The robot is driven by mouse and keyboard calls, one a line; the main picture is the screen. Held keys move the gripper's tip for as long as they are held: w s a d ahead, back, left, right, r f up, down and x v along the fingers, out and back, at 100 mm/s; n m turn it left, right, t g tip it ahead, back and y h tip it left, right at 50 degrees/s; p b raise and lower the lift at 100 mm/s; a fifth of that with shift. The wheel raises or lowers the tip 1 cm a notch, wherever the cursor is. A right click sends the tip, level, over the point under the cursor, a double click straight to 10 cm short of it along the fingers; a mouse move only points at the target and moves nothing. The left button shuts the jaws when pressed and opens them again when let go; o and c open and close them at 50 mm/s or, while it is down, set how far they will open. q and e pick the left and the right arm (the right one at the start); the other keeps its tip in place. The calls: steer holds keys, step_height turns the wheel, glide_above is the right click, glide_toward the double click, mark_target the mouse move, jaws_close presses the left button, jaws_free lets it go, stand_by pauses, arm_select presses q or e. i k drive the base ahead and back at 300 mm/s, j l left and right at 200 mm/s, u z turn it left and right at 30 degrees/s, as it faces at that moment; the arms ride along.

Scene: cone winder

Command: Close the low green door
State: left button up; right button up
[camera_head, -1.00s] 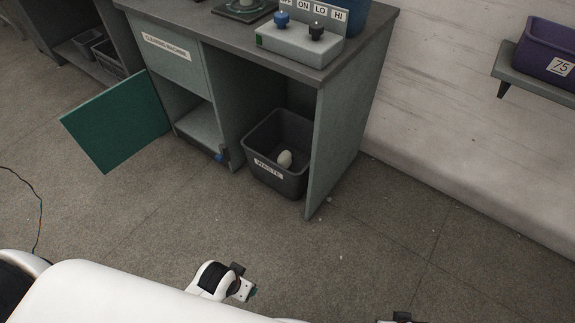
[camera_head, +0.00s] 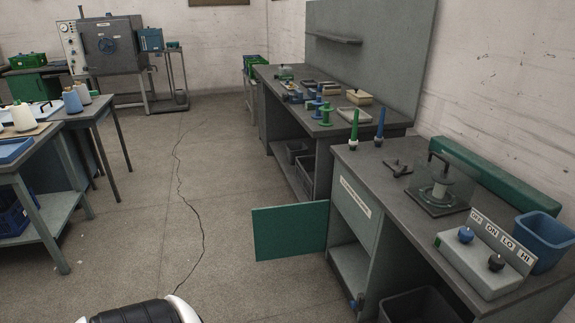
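The low green door (camera_head: 290,230) stands open, swung out to the left from the low compartment of the grey cabinet (camera_head: 352,213). The compartment's shelf (camera_head: 352,262) shows behind the door's hinge side. The door's flat face is in view and nothing touches it. Part of my own white and black arm (camera_head: 145,312) shows at the bottom edge, well below the door. Neither gripper's fingers are in view.
A control box with blue and black knobs (camera_head: 485,262) and a blue bin (camera_head: 541,240) stand on the cabinet top. A dark waste bin (camera_head: 418,306) sits below. Tables with yarn cones (camera_head: 22,117) stand left. The floor (camera_head: 150,215) between is clear.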

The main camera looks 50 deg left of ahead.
mark_target(283, 231)
steer(key=j+u, duration=0.25)
steer(key=j, duration=0.15)
steer(key=i+j+u, duration=0.25)
steer(key=j+u, duration=0.25)
steer(key=j, duration=0.2)
steer(key=i+j+u, duration=0.25)
steer(key=j+u, duration=0.25)
steer(key=i+j+u, duration=0.3)
steer(key=u, duration=0.2)
steer(key=i+j+u, duration=0.25)
steer(key=i+u, duration=0.2)
steer(key=i+j+u, duration=0.15)
steer(key=i+u, duration=0.15)
steer(key=u, duration=0.2)
steer(key=i+j, duration=0.1)
steer(key=i, duration=1.1)
steer(key=i+z, duration=0.2)
steer(key=z, duration=0.25)
steer(key=i+z, duration=0.25)
steer(key=z, duration=0.25)
steer(key=i+j+z, duration=0.1)
steer(key=z, duration=0.35)
steer(key=i+j+z, duration=0.2)
steer(key=z, duration=0.3)
steer(key=i+j, duration=0.05)
steer(key=i, duration=0.05)
